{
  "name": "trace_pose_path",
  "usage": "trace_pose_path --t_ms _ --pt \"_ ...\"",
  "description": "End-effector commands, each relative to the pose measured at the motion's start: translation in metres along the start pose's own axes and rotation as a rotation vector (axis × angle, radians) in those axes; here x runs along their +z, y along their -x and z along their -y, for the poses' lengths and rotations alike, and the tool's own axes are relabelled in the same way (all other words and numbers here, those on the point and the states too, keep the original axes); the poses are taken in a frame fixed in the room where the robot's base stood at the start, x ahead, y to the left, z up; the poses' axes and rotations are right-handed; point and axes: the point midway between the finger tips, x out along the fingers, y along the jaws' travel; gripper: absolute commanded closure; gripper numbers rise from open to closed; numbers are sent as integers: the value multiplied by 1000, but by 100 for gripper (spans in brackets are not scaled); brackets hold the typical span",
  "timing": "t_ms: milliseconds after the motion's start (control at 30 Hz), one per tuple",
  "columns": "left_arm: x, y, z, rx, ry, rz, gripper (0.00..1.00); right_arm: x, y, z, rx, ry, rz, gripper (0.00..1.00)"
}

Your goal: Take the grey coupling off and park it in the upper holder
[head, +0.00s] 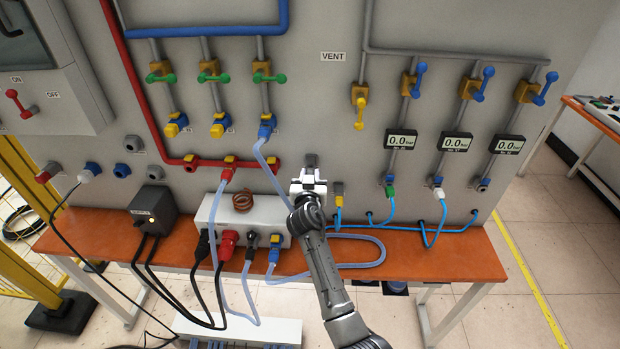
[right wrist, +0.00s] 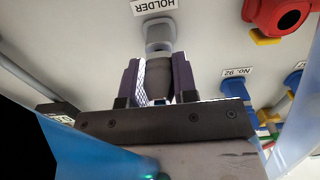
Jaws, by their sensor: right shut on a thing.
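My right gripper (head: 308,184) is at the wall panel, in the middle of the head view. In the right wrist view its two dark purple fingers (right wrist: 160,82) are shut on the grey coupling (right wrist: 159,76). The coupling lines up with a light grey holder (right wrist: 158,34) on the panel, beneath an upside-down HOLDER label (right wrist: 152,6). The coupling's end appears to meet the holder; I cannot tell how far it is seated. In the head view the upper holder (head: 311,159) shows just above the gripper, and the coupling is hidden. My left gripper is not in view.
A light blue hose (head: 365,240) loops over the orange table (head: 440,258) beside my right arm. A yellow-and-grey fitting (head: 338,188) sits just right of the gripper.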

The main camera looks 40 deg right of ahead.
Motion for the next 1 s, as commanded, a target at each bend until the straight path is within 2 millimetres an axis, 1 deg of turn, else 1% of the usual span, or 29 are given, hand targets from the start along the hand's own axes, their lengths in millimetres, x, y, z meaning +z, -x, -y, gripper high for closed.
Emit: trace_pose_path --t_ms 367,733,767,1000 --pt "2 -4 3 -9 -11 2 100 0 -6 0 0 0 -1 100" --pt "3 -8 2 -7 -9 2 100 0 -11 0 0 0 -1 100" --pt "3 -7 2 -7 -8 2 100 0 -11 0 0 0 0 70" --pt "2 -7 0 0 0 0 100 0 -11 0 0 0 0 47"
